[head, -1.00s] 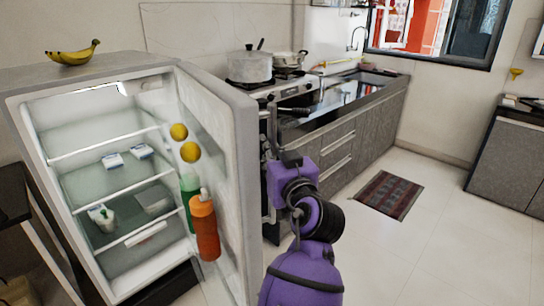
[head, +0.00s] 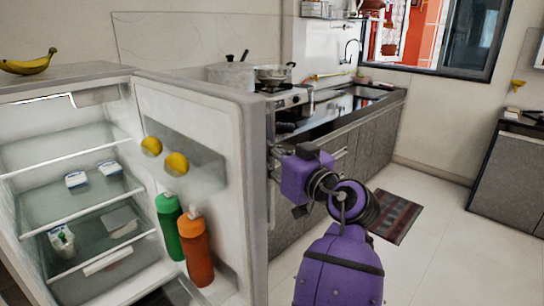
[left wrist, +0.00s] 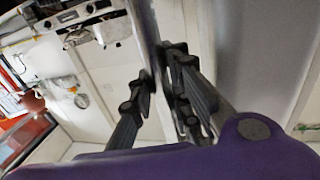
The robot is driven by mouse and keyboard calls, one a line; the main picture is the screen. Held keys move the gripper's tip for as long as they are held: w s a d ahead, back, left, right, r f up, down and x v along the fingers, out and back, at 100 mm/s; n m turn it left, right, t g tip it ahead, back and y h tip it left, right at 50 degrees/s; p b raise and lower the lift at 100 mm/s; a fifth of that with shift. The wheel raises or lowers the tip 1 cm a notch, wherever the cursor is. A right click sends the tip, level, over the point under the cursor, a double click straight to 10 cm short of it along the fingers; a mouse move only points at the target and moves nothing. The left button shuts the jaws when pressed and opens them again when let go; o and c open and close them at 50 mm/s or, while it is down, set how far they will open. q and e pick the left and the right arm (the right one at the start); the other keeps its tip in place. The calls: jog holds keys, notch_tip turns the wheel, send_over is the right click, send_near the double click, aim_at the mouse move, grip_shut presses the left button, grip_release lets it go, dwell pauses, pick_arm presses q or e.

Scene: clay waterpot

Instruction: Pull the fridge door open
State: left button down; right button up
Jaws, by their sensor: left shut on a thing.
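The fridge (head: 95,76) stands at the left in the head view with its door (head: 235,130) standing wide open, so the inside shelves show. My left gripper is at the door's free edge; the purple wrist (head: 308,175) is just right of it, and the fingertips are hidden behind the door. In the left wrist view, the two dark fingers of my left gripper (left wrist: 165,88) close on the narrow edge of the door (left wrist: 150,30) between them. Whether they hold the bare edge or a handle there is unclear. My right gripper is not in view.
Green (head: 169,225) and orange (head: 195,250) bottles and two yellow round fruits (head: 164,155) sit in the door. Bananas (head: 28,63) lie on the fridge. The stove and counter (head: 345,125) are behind the door. Clear floor (head: 440,240) and a mat (head: 396,215) are at right.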

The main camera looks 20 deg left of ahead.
pick_arm(q)
jog(key=shift+w+d, duration=0.1)
jog(key=shift+w, duration=0.15)
jog(key=c, duration=1.6)
grip_release()
jog(key=shift+c, duration=0.2)
jog(key=v, duration=1.2)
